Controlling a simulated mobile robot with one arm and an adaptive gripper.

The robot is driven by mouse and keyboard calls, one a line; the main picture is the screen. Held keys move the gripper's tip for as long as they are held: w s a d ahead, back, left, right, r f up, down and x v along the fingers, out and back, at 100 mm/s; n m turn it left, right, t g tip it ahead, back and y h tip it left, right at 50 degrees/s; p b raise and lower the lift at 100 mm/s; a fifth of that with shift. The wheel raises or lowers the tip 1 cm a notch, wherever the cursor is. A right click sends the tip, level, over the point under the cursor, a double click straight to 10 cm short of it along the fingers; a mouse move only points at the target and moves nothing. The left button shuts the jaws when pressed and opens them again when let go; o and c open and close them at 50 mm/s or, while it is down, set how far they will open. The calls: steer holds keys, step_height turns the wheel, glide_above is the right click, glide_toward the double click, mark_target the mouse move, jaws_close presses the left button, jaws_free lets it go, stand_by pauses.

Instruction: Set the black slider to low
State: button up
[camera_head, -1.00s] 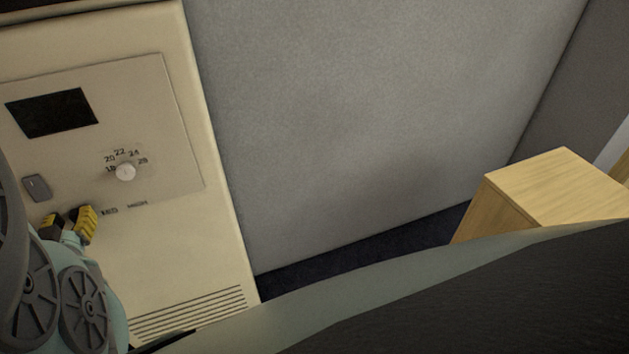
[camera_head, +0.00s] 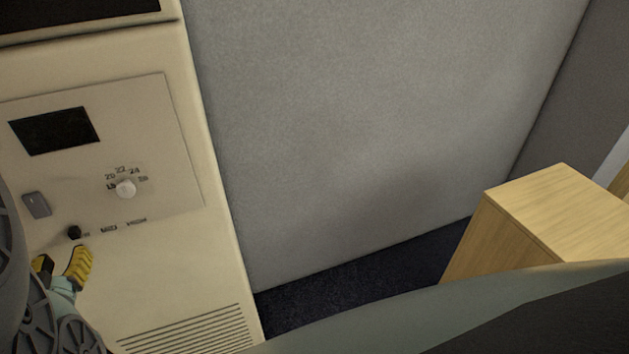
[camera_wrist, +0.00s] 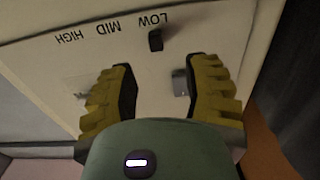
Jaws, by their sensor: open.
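The black slider (camera_head: 75,233) is a small dark knob on the cream control panel (camera_head: 160,120), at the left end of its row of labels. In the wrist view the slider (camera_wrist: 155,40) stands right by the word LOW, with MID and HIGH further left; the lettering appears upside down there. My gripper (camera_head: 60,263) has yellow ribbed fingers and is open and empty, just below the slider in the head view. In the wrist view the fingers (camera_wrist: 160,85) are spread apart, and the slider lies beyond their tips, not between them.
A white round dial (camera_head: 125,188) with numbers, a grey switch (camera_head: 37,204) and a dark screen (camera_head: 55,130) are on the panel. A vent grille (camera_head: 185,330) is lower down. A wooden box (camera_head: 540,215) stands at the right, with open floor between.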

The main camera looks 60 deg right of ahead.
steer(key=v, duration=0.5)
steer(key=shift+s+a, duration=0.25)
steer(key=shift+d, duration=0.1)
